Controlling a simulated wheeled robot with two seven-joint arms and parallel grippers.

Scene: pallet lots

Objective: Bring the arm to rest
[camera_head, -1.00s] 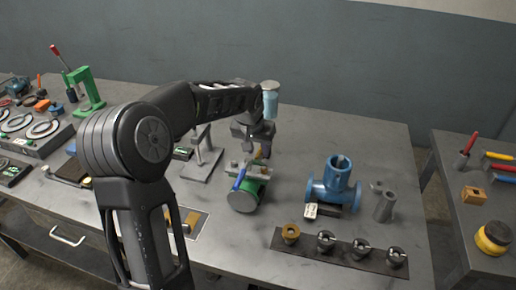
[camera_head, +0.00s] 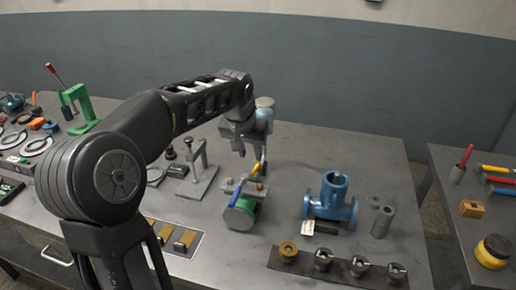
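My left arm comes in from the left and reaches over the bench. Its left gripper (camera_head: 252,148) hangs fingers down, above and just behind a green cylindrical fixture (camera_head: 240,215) with a blue handle and a yellow handle. The fingers look apart, with nothing seen between them, though they are small and dark here. The gripper looks clear of the fixture. A light blue capped container (camera_head: 265,103) stands behind the gripper and is partly hidden by it. My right gripper is not in view.
A blue pipe fitting (camera_head: 332,200) and a grey cylinder (camera_head: 381,222) stand to the right. A dark strip (camera_head: 340,272) with several round parts lies in front. A grey stand (camera_head: 197,170) and a green press (camera_head: 80,108) are left. A second bench (camera_head: 455,240) stands right.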

